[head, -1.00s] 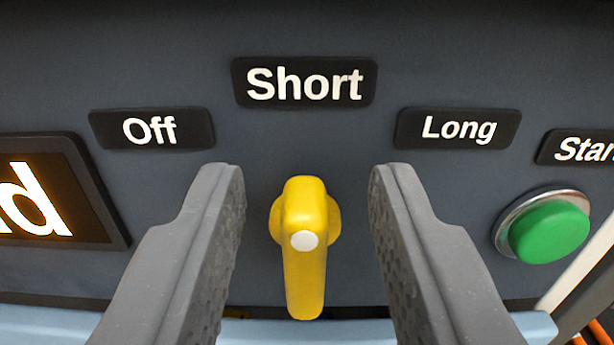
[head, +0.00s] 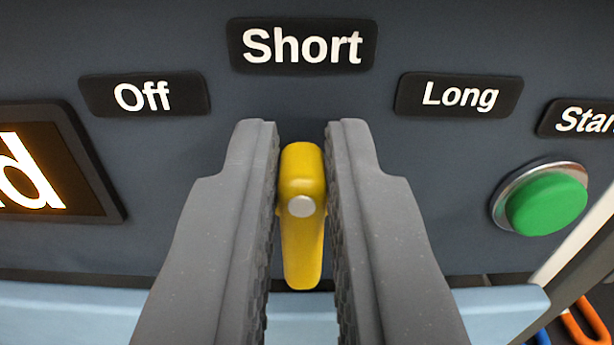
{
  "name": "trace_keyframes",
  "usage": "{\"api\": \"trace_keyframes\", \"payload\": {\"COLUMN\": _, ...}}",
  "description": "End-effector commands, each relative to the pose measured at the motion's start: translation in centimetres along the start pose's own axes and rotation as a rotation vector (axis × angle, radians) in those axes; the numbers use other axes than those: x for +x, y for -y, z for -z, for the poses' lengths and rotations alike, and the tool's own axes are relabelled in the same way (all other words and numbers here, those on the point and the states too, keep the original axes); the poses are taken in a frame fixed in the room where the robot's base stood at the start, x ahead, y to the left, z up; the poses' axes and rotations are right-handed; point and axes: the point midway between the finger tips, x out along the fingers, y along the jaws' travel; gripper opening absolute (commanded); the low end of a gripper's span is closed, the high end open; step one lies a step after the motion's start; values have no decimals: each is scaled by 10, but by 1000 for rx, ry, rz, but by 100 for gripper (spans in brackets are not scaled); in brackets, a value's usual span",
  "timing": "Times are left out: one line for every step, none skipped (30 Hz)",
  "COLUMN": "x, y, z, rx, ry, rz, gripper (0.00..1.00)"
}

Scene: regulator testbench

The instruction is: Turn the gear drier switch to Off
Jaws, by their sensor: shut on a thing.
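The yellow switch knob (head: 301,245) sits on the dark grey panel in the middle of the head view. Its handle stands upright in the picture, with a pale dot near its middle, in line below the Short label (head: 302,46). The Off label (head: 144,94) is up and to the left of the knob, the Long label (head: 459,95) up and to the right. My gripper (head: 301,150) has one grey finger on each side of the knob and is shut on it. The fingers hide the sides of the knob's base.
A green round button (head: 546,203) with a metal ring is at the right, below a partly cut-off Start label (head: 585,119). A lit display (head: 45,165) is at the left edge. A light blue ledge (head: 90,312) runs below the panel. Orange handles (head: 585,325) show at the lower right.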

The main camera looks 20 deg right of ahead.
Motion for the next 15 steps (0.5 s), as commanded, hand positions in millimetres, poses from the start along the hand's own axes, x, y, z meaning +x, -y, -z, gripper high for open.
{"api": "trace_keyframes", "payload": {"x": -1, "y": -1, "z": -3, "rx": -6, "ry": 7, "rz": -1, "gripper": 0}}
{"api": "trace_keyframes", "payload": {"x": -1, "y": -1, "z": -3, "rx": -9, "ry": 7, "rz": -1, "gripper": 0}}
{"api": "trace_keyframes", "payload": {"x": -1, "y": -1, "z": -3, "rx": -15, "ry": 8, "rz": -1, "gripper": 0}}
{"api": "trace_keyframes", "payload": {"x": -1, "y": -1, "z": -3, "rx": -20, "ry": 8, "rz": -1, "gripper": 0}}
{"api": "trace_keyframes", "payload": {"x": -1, "y": 0, "z": -2, "rx": -27, "ry": 8, "rz": -1, "gripper": 0}}
{"api": "trace_keyframes", "payload": {"x": -1, "y": 0, "z": -2, "rx": -39, "ry": 8, "rz": -1, "gripper": 0}}
{"api": "trace_keyframes", "payload": {"x": -1, "y": 0, "z": -2, "rx": -49, "ry": 8, "rz": -1, "gripper": 0}}
{"api": "trace_keyframes", "payload": {"x": -1, "y": 0, "z": -1, "rx": -61, "ry": 8, "rz": -1, "gripper": 0}}
{"api": "trace_keyframes", "payload": {"x": -1, "y": 1, "z": 0, "rx": -81, "ry": 9, "rz": -1, "gripper": 0}}
{"api": "trace_keyframes", "payload": {"x": -1, "y": 1, "z": 0, "rx": -98, "ry": 9, "rz": -2, "gripper": 0}}
{"api": "trace_keyframes", "payload": {"x": -1, "y": 2, "z": 0, "rx": -117, "ry": 10, "rz": -1, "gripper": 0}}
{"api": "trace_keyframes", "payload": {"x": -1, "y": 2, "z": 0, "rx": -144, "ry": 11, "rz": -1, "gripper": 0}}
{"api": "trace_keyframes", "payload": {"x": -1, "y": 3, "z": -1, "rx": -166, "ry": 12, "rz": -1, "gripper": 0}}
{"api": "trace_keyframes", "payload": {"x": -1, "y": 3, "z": -2, "rx": -190, "ry": 14, "rz": -1, "gripper": 0}}
{"api": "trace_keyframes", "payload": {"x": -1, "y": 4, "z": -2, "rx": -223, "ry": 15, "rz": 0, "gripper": 0}}
